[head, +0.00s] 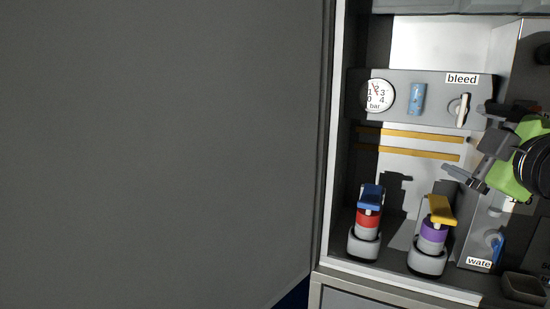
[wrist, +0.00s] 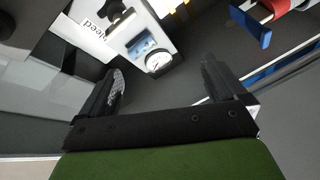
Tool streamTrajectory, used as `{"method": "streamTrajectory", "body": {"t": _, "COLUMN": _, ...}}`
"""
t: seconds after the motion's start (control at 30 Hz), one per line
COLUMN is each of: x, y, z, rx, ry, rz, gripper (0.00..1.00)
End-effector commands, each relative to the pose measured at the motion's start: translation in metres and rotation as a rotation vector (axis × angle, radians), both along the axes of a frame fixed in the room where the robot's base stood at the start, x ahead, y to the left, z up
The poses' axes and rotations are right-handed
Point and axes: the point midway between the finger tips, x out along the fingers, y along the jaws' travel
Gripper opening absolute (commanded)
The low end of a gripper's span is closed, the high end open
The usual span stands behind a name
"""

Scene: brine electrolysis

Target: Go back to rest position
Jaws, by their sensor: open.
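My gripper (head: 462,181) is on the right side of the head view, in front of the open cabinet. Its fingers point left. In the wrist view my gripper (wrist: 163,82) shows two dark fingers spread wide apart with nothing between them. It is apart from the panel with the gauge and from the two bottle-like units below. No rest position is marked in either view.
A pressure gauge (head: 378,96), a blue knob (head: 418,98) and a bleed lever (head: 463,110) sit on the upper panel. A blue-topped red unit (head: 368,217) and a yellow-topped purple unit (head: 433,232) stand below. A large grey panel (head: 160,150) fills the left.

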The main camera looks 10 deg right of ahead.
Motion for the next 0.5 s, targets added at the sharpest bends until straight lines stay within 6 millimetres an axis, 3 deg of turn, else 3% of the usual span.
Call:
{"method": "streamTrajectory", "body": {"t": 0.03, "x": 0.009, "y": 0.043, "z": -0.024, "rx": 0.191, "ry": 0.04, "rz": 0.034, "gripper": 0.98}}
{"method": "streamTrajectory", "body": {"t": 0.13, "x": 0.008, "y": 0.105, "z": -0.088, "rx": 0.528, "ry": 0.189, "rz": 0.012, "gripper": 0.98}}
{"method": "streamTrajectory", "body": {"t": 0.23, "x": -0.015, "y": 0.158, "z": -0.154, "rx": 0.761, "ry": 0.367, "rz": -0.052, "gripper": 0.98}}
{"method": "streamTrajectory", "body": {"t": 0.3, "x": -0.043, "y": 0.188, "z": -0.2, "rx": 0.879, "ry": 0.494, "rz": -0.126, "gripper": 0.98}}
{"method": "streamTrajectory", "body": {"t": 0.4, "x": -0.089, "y": 0.214, "z": -0.26, "rx": 0.984, "ry": 0.65, "rz": -0.263, "gripper": 0.98}}
{"method": "streamTrajectory", "body": {"t": 0.5, "x": -0.127, "y": 0.222, "z": -0.3, "rx": 1.03, "ry": 0.738, "rz": -0.392, "gripper": 0.98}}
